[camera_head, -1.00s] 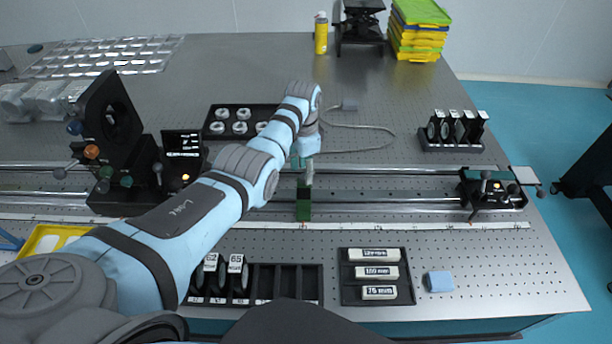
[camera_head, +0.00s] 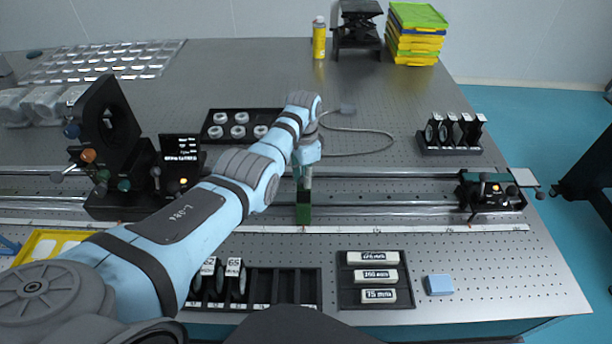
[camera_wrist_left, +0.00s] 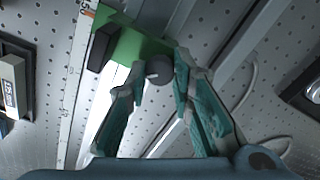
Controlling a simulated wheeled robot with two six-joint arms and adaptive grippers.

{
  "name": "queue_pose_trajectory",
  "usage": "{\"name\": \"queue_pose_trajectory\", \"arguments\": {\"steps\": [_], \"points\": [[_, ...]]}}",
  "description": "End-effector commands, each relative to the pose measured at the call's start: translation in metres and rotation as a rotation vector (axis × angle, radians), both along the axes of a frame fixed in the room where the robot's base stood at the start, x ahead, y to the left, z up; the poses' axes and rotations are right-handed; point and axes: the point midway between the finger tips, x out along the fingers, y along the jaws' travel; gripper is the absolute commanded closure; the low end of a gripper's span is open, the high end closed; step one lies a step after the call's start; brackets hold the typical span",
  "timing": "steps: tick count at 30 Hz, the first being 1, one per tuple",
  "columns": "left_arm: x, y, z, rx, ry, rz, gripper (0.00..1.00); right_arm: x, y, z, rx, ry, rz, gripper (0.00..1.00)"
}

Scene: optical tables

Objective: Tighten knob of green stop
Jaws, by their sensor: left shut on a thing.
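The green stop (camera_head: 303,212) stands on the rail (camera_head: 400,205) in the middle of the table. In the left wrist view it is a green block (camera_wrist_left: 135,48) with a small dark grey knob (camera_wrist_left: 159,70) on its near side. My left gripper (camera_wrist_left: 160,80) has its two teal-padded fingers around this knob, one on each side, and is shut on it. In the head view my left gripper (camera_head: 304,180) comes down onto the stop from above and partly hides it. My right gripper is not seen in either view.
A black device with a small screen (camera_head: 181,158) stands on the rail at left, another black carriage (camera_head: 490,195) at right. In front lie a lens rack (camera_head: 262,285), a tray of labelled blocks (camera_head: 350,297) and a blue block (camera_head: 439,285). A cable (camera_head: 385,135) lies behind.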

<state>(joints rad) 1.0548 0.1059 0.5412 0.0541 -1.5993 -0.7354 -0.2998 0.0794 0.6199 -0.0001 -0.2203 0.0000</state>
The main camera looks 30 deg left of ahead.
Motion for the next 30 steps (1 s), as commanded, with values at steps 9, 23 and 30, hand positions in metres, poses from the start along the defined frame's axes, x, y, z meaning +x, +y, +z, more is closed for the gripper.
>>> {"name": "queue_pose_trajectory", "arguments": {"steps": [9, 23, 30], "points": [[0.001, 0.003, 0.001, 0.004, -0.004, 0.052, 1.00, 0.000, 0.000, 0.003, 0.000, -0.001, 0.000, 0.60], [0.002, 0.002, 0.003, 0.002, -0.007, 0.381, 1.00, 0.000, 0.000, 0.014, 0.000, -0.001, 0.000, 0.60], [0.003, 0.003, 0.003, 0.001, -0.010, 0.610, 1.00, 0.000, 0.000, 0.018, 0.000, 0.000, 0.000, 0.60]]}}
